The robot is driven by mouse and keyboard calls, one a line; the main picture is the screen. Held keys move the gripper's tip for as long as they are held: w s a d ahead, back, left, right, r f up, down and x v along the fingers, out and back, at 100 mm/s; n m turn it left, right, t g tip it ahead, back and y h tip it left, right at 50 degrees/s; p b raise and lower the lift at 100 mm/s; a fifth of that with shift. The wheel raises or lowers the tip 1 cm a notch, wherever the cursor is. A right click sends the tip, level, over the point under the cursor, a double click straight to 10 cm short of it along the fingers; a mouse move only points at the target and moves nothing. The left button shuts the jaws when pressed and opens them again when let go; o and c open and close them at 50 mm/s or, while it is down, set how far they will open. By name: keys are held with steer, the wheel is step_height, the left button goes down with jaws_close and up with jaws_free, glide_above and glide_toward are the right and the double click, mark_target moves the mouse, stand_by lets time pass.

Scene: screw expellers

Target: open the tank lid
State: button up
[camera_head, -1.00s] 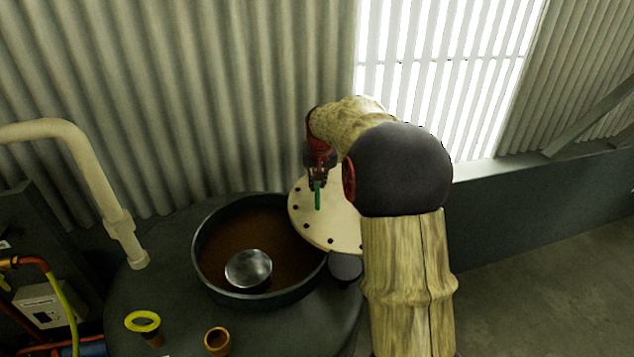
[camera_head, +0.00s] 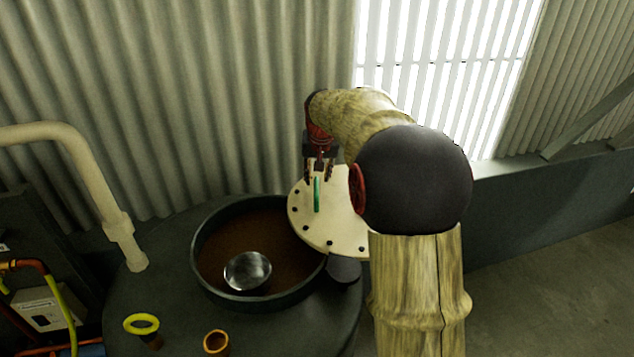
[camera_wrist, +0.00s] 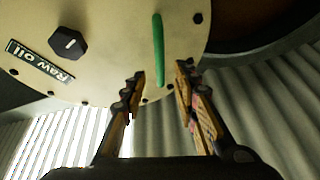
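The tank lid (camera_head: 335,232) is a pale disc with dark bolts around its rim. It is swung off to the right side of the round tank opening (camera_head: 228,240), which shows brown contents. A green handle (camera_head: 317,195) stands on the lid. My gripper (camera_head: 319,178) is just above and behind the handle in the head view. In the wrist view, the lid (camera_wrist: 110,30) fills the top, with a "RAW OIL" label. The green handle (camera_wrist: 159,48) lies beyond the spread fingertips of my gripper (camera_wrist: 160,75), which is open and empty.
A silver round bowl-like object (camera_head: 247,272) sits in the tank opening. A yellow ring (camera_head: 141,324) and a brass fitting (camera_head: 216,342) stand on the tank top. A pale pipe (camera_head: 95,185) rises at left. A corrugated wall (camera_head: 200,90) is close behind.

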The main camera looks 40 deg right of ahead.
steer(key=v, duration=0.6)
steer(key=shift+r, duration=0.25)
steer(key=shift+s+f, duration=0.1)
steer(key=shift+s, duration=0.05)
